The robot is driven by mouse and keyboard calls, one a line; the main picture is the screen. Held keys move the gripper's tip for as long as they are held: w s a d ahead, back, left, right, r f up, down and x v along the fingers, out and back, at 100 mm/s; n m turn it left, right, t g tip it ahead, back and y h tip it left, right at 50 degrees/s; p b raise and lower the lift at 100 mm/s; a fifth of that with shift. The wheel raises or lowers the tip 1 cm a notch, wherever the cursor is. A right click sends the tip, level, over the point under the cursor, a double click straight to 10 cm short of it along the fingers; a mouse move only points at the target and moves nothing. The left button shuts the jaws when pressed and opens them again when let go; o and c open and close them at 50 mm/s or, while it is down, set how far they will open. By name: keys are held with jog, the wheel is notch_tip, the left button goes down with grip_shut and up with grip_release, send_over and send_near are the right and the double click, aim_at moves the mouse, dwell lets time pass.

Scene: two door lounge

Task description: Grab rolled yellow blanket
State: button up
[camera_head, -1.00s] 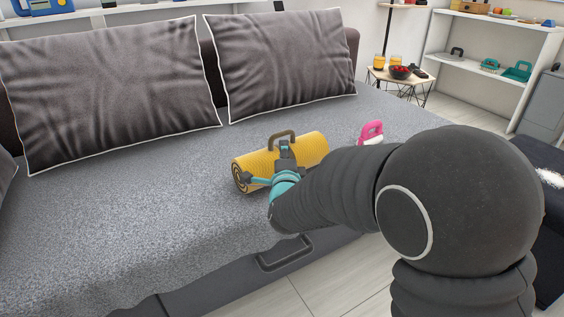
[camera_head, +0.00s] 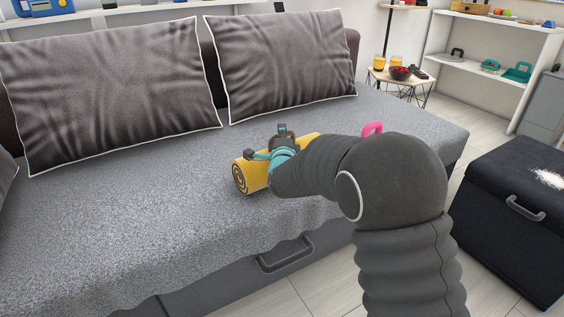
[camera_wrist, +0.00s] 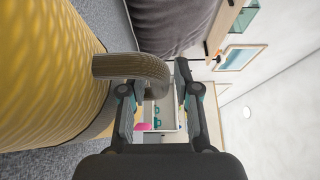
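The rolled yellow blanket (camera_head: 243,178) lies on the grey sofa seat, its spiral end facing the front left. A brown carrying handle (camera_wrist: 131,67) stands up from the roll in the wrist view; in the head view my gripper largely hides it. My gripper (camera_head: 268,143) is at the top of the roll. In the wrist view its two fingers (camera_wrist: 156,85) are spread apart, one on each side of the handle's outer bar. The left fingertip is partly hidden by the handle. I cannot tell whether either finger touches it.
Two grey cushions (camera_head: 115,88) lean on the sofa back. A pink handled item (camera_head: 372,128) is partly hidden behind my arm. A black storage ottoman (camera_head: 510,215) stands at the right. A side table (camera_head: 385,76) holds drinks and a bowl. The sofa seat left of the roll is clear.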

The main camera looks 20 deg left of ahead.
grip_shut()
jog(key=shift+r, duration=0.2)
